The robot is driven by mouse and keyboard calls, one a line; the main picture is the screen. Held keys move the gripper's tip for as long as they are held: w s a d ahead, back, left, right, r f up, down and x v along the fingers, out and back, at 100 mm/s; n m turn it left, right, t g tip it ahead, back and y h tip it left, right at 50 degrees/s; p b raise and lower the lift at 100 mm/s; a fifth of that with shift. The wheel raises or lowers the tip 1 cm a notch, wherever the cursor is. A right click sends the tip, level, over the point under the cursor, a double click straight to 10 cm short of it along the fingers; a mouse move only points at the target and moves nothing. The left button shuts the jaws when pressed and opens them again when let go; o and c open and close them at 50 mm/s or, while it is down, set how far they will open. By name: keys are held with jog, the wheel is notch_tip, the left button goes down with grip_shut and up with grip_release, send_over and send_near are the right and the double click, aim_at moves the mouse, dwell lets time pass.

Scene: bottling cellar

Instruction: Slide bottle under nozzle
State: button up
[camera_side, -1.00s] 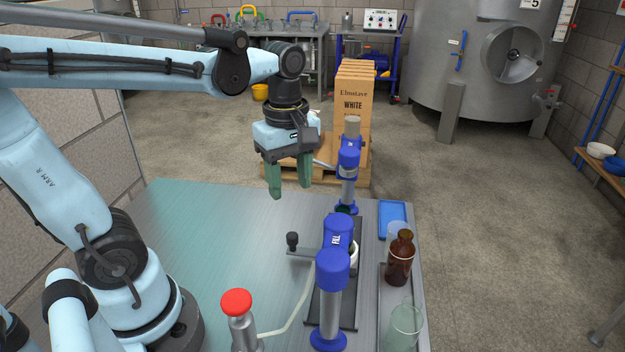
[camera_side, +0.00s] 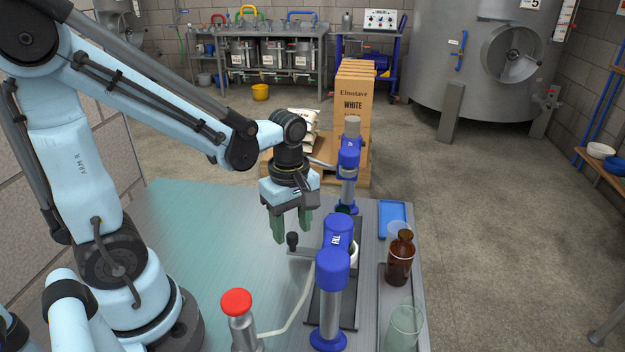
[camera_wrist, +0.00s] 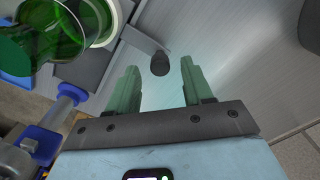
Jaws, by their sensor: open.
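My gripper (camera_side: 291,237) is open and empty, fingers pointing down, above the table. Just below and between its fingertips in the picture is a black knob (camera_side: 292,241) on a flat bar leading to the filling station. In the wrist view the knob (camera_wrist: 160,64) shows between the two green fingers (camera_wrist: 160,72); I cannot tell whether the fingertips reach its height. Green bottle glass (camera_wrist: 42,38) and a white ring (camera_wrist: 108,38) show at upper left there. In the side view the blue FILL head (camera_side: 336,235) hides most of a white round part (camera_side: 354,252); the nozzle is not clearly visible.
A second blue station (camera_side: 348,165) stands behind. A brown bottle (camera_side: 399,262) and clear glass jar (camera_side: 405,325) stand in the right-hand tray (camera_side: 385,300). A red-topped button post (camera_side: 237,302) is at the front. The table left of the knob is clear.

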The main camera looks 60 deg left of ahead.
jog(key=shift+f, duration=0.9)
grip_shut()
